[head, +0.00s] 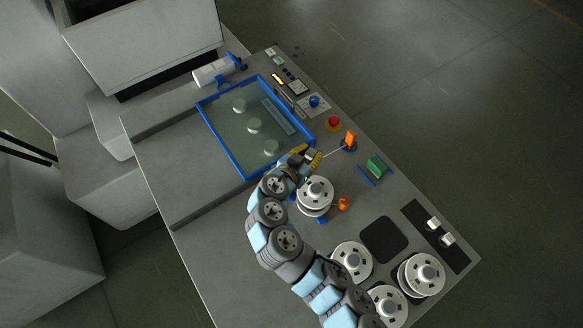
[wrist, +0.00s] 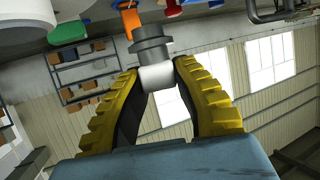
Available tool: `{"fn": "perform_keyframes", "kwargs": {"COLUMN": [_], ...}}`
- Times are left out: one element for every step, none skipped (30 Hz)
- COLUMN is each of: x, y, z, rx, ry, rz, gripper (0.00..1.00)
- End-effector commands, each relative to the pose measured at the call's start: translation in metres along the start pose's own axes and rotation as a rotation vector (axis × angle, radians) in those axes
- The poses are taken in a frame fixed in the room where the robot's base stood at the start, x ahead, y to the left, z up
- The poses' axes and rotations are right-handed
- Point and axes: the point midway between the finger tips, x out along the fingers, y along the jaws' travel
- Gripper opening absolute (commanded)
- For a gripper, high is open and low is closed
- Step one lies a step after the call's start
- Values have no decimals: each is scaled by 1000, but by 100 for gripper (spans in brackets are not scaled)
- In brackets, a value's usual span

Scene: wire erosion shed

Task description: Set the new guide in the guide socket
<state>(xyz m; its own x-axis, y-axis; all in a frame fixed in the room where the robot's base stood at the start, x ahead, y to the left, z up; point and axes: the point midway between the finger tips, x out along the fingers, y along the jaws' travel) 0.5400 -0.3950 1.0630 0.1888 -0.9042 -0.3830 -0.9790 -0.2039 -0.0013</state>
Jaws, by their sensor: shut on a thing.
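My gripper (wrist: 157,75) has yellow ribbed fingers closed on a guide (wrist: 153,44), a pale cylinder with a dark grey stepped collar. The collar faces away from the palm. In the head view my gripper (head: 310,157) is over the machine table, just right of the blue-framed tank; the guide is small and mostly hidden there. An orange piece (head: 350,139) on a dark blue base stands to the right, and it shows behind the collar in the wrist view (wrist: 130,20). I cannot make out which fitting is the guide socket.
A white spool (head: 315,190) stands close below my gripper, with a small orange part (head: 344,203) beside it. A red button (head: 334,123) and a green block (head: 376,165) are nearby. A dark tray (head: 418,214) holds two pale cylinders. More spools (head: 352,261) stand at the front.

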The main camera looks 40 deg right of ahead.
Motion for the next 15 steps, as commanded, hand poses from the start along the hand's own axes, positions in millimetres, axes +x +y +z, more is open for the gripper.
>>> {"fn": "perform_keyframes", "kwargs": {"x": [-4,-3,-4,-4,-4,-4,-4,-4,-5,-5,-5,-5,-4,-4,-5], "y": [-7,-9,-12,-15,-17,-20,-22,-25,-29,-31,-33,-35,-36,-38,-39], "z": [4,8,14,18,22,28,31,35,39,43,46,50,52,54,57], "rx": [-3,-3,-3,-2,-3,-4,-4,-3,-1,-2,-2,-1,-1,0,0], "ry": [-1,-2,-2,-2,-2,-2,-1,-1,-1,-1,0,0,0,0,-1], "rz": [-2,-1,-1,-1,-1,1,2,2,0,0,0,0,1,1,-1], "gripper": [0,0,0,0,0,0,0,0,0,0,0,0,0,0,0]}}
